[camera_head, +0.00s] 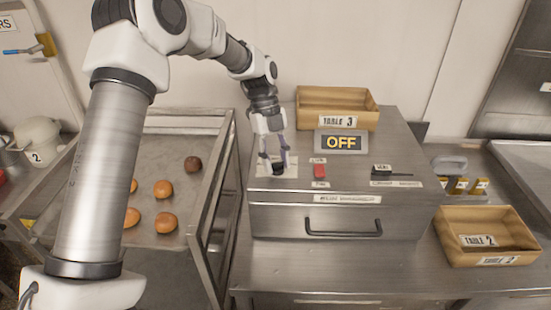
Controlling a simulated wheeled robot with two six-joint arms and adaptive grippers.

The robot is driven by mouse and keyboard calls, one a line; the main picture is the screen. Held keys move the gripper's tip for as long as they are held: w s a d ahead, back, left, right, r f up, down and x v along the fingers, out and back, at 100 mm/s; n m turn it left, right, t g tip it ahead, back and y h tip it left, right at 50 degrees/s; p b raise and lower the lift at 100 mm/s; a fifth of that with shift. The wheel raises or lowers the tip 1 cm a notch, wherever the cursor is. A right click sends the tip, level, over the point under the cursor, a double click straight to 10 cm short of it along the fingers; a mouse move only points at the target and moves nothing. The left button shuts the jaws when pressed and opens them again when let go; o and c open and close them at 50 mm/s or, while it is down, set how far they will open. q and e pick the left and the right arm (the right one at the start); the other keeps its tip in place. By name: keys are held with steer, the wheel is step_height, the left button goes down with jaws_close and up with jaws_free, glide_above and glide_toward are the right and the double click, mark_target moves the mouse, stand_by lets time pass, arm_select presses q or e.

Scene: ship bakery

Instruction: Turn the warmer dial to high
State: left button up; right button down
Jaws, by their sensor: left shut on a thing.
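The steel warmer (270,225) stands on the counter at the middle of the view. Its small display (341,142) reads OFF in yellow letters. The dark warmer dial (277,169) sits on a pale plate at the left of the warmer's top. My left gripper (274,163) reaches down from above and is shut on the dial, with a finger on either side. The fingers partly hide the dial, so I cannot read its setting. My right gripper is not in view.
A red button (319,171) and a black lever (382,184) are right of the dial. A wooden TABLE 3 tray (365,117) stands behind the display. A wooden TABLE 2 tray (520,242) is at the right. A rack with several buns (164,188) is at the left.

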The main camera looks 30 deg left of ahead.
arm_select(q)
steer(key=shift+f, duration=0.15)
steer(key=shift+s, duration=0.1)
steer(key=o, duration=1.2)
steer(key=shift+c, duration=0.2)
steer(key=shift+d, duration=0.1)
steer(key=v, duration=1.2)
steer(key=shift+w, duration=0.25)
